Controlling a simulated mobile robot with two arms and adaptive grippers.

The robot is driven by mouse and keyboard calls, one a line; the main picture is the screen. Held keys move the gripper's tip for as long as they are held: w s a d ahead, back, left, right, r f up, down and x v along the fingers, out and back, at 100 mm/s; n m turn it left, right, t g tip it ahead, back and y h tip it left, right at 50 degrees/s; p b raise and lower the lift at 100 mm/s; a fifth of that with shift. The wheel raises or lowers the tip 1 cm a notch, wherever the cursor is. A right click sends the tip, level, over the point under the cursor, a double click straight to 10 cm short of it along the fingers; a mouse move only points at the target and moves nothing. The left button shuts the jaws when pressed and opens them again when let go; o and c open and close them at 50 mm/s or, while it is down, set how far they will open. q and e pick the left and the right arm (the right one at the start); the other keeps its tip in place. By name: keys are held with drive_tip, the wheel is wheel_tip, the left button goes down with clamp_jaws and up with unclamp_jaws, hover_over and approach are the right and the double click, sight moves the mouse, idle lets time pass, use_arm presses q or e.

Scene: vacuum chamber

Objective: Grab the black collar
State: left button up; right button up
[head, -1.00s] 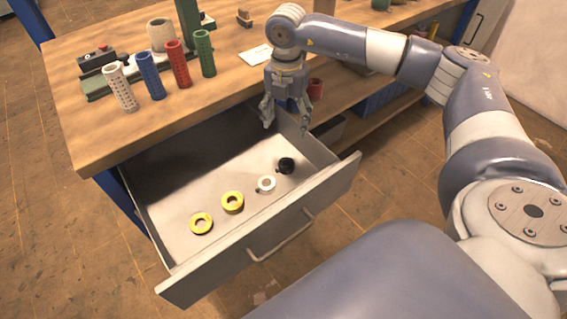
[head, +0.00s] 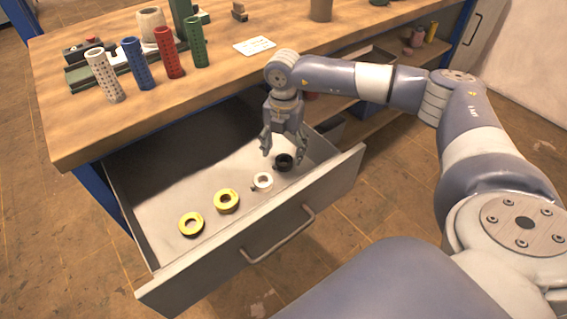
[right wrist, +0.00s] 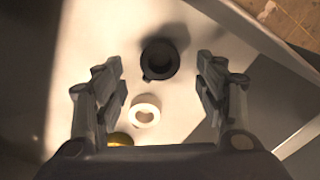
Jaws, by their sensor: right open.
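The black collar (head: 284,162) lies on the floor of the open drawer (head: 150,195), at the right end of a row of collars. In the right wrist view the black collar (right wrist: 160,59) sits between and beyond the two fingers. My right gripper (head: 284,156) is open and empty, pointing down just above the black collar. It also shows in the right wrist view (right wrist: 160,75) with a wide gap between its fingers. My left gripper is in neither view.
A white collar (head: 263,181) lies close beside the black one. Two yellow collars (head: 227,201) lie farther left. The drawer's front wall (head: 255,235) and side walls stand around them. Perforated tubes (head: 136,64) in several colours stand on the wooden bench top (head: 230,75).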

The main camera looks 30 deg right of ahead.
sight(284, 157)
drive_tip(key=f, duration=0.4)
drive_tip(key=shift+w+d, duration=0.15)
drive_tip(key=shift+d, duration=0.1)
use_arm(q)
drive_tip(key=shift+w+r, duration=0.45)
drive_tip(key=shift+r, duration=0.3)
use_arm(e)
drive_tip(key=c, duration=1.3)
